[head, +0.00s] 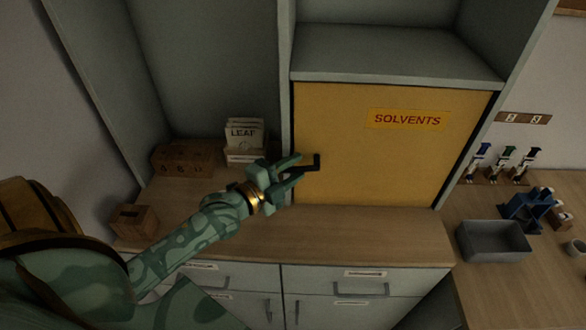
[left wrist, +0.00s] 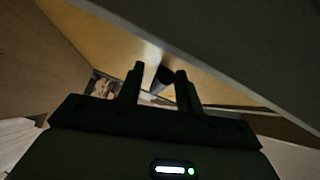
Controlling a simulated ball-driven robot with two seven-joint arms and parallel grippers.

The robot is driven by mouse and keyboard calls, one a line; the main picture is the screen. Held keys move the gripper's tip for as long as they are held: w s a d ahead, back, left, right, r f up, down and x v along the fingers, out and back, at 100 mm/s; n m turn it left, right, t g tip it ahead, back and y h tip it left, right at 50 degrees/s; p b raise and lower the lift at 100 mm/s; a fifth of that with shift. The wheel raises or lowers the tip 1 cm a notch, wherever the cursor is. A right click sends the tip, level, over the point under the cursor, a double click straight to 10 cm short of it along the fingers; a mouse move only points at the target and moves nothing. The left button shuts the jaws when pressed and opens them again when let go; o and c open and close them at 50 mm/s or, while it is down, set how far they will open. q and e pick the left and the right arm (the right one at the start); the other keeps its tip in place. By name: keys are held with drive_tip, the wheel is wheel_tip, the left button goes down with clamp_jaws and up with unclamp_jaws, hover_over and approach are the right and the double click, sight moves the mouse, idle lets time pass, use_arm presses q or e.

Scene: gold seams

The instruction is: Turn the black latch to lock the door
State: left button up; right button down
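The yellow door (head: 390,150) with a SOLVENTS label is closed flush in the grey cabinet. The black latch (head: 316,163) sits at the door's left edge and looks bent, with one arm upright and one pointing left. My left gripper (head: 298,170) is at the latch, its fingers reaching toward it from the left. In the left wrist view the fingers (left wrist: 158,88) stand apart, with a dark rounded end of the latch (left wrist: 163,76) between or just beyond them. I cannot tell whether they touch it. My right gripper is not in view.
A grey cabinet post (head: 285,100) stands just left of the door. Left of it are LEAF packets (head: 244,138) and a wooden box (head: 182,160). The wooden counter (head: 350,235) before the door is clear. A grey tray (head: 492,241) stands at the right.

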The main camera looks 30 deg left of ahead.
use_arm(q)
drive_tip(key=shift+w, duration=0.1)
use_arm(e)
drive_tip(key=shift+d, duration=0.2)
use_arm(q)
clamp_jaws()
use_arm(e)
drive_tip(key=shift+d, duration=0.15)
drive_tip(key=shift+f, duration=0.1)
